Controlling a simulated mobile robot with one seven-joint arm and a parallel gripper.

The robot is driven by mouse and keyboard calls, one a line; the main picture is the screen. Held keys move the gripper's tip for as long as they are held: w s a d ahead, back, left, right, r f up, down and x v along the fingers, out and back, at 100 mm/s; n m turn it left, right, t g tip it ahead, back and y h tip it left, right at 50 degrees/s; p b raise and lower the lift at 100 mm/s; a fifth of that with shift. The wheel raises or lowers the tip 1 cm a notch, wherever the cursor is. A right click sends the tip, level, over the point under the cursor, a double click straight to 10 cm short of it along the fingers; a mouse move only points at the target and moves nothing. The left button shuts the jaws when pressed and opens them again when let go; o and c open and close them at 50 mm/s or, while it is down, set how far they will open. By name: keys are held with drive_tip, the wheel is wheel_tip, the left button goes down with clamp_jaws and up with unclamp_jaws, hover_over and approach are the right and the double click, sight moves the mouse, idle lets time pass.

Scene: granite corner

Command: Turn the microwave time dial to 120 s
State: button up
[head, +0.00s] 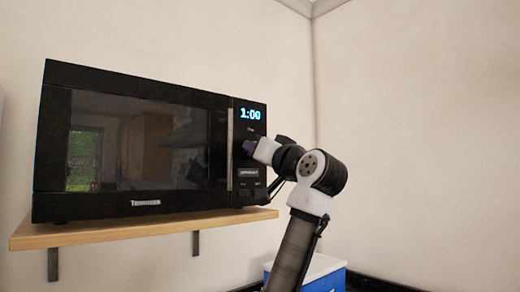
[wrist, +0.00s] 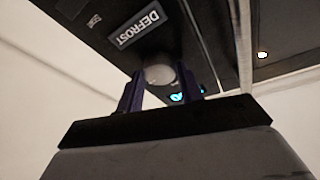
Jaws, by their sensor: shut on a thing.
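The black microwave (head: 140,95) stands on a wooden wall shelf, its door closed. Its display (head: 250,115) reads 1:00 in blue digits. My gripper (head: 248,146) is at the control panel, just below the display, and its jaws and arm hide the dial in the head view. In the wrist view the round grey time dial (wrist: 160,76) sits between the two dark purple fingers of my gripper (wrist: 161,88), which are shut on it. The DEFROST button (wrist: 138,25) shows beside the dial. The dial's marking cannot be read.
The wooden shelf (head: 150,231) juts from the wall on metal brackets. A blue and white box (head: 318,272) stands low behind my arm. The white wall right of the microwave is bare, with open room before it.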

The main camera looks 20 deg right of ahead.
drive_tip(key=shift+a+r+m+g+h+p, duration=0.1)
drive_tip(key=shift+m+g+h+p, duration=0.3)
drive_tip(key=shift+m, duration=1.2)
drive_tip(key=shift+d+m+g+h+p, duration=0.15)
drive_tip(key=shift+m+h+p, duration=0.3)
drive_tip(key=shift+m+p, duration=0.8)
drive_tip(key=shift+a+r+m+g+h+p, duration=0.2)
drive_tip(key=shift+m+h, duration=0.25)
drive_tip(key=shift+m, duration=1.5)
drive_tip(key=shift+f, duration=0.2)
drive_tip(key=o, duration=1)
drive_tip(key=shift+s, duration=0.1)
drive_tip(key=s+b, duration=0.1)
drive_tip(key=s, duration=0.3)
drive_tip(key=s+b, duration=0.2)
drive_tip(key=s, duration=0.3)
drive_tip(key=s+b, duration=0.1)
drive_tip(key=s, duration=0.3)
drive_tip(key=shift+s+d+f, duration=0.35)
drive_tip(key=shift+d+f, duration=0.05)
